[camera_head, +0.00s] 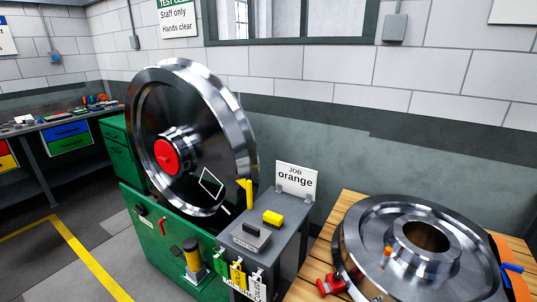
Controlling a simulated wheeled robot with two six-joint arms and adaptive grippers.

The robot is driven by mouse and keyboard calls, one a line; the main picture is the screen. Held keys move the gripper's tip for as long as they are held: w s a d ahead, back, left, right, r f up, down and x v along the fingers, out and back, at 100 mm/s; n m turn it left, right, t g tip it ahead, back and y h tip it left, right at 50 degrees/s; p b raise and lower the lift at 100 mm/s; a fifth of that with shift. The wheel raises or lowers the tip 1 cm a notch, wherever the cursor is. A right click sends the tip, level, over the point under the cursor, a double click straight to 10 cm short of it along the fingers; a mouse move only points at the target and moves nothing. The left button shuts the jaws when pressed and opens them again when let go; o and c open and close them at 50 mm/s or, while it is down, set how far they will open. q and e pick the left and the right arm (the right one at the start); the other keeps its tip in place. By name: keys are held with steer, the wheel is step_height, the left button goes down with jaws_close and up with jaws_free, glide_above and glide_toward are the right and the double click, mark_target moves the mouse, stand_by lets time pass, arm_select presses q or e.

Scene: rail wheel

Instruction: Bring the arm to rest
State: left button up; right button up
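Neither of my grippers and no part of my arms shows in the head view. A large steel rail wheel (222,130) with a red hub cap (166,156) stands upright, slightly tilted, in a green machine stand (160,245). A second steel wheel (365,235) lies flat on a wooden slatted top (322,262) at the lower right.
A workbench (60,122) with bins stands at the left. The floor by the yellow line (92,262) is clear.

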steer(key=s+a+m+g+y, duration=0.3)
steer(key=s+a+m+y, duration=0.1)
steer(key=s+m, duration=0.5)
steer(key=s+a+m+g+y, duration=0.35)
steer(key=s+m, duration=0.35)
steer(key=m, duration=0.5)
step_height(320, 180, down, 26)
steer(key=s+d, duration=0.2)
arm_select(q)
steer(key=shift+s+a+f, duration=0.1)
steer(key=shift+s+a, duration=0.3)
steer(key=shift+s, duration=0.35)
arm_select(e)
steer(key=s+f+g, duration=0.1)
steer(key=s+f, duration=1.5)
steer(key=s, duration=0.2)
steer(key=shift+s+d+f, duration=0.2)
steer(key=shift+s+d, duration=0.2)
steer(key=shift+d, duration=0.05)
steer(key=shift+g, duration=0.25)
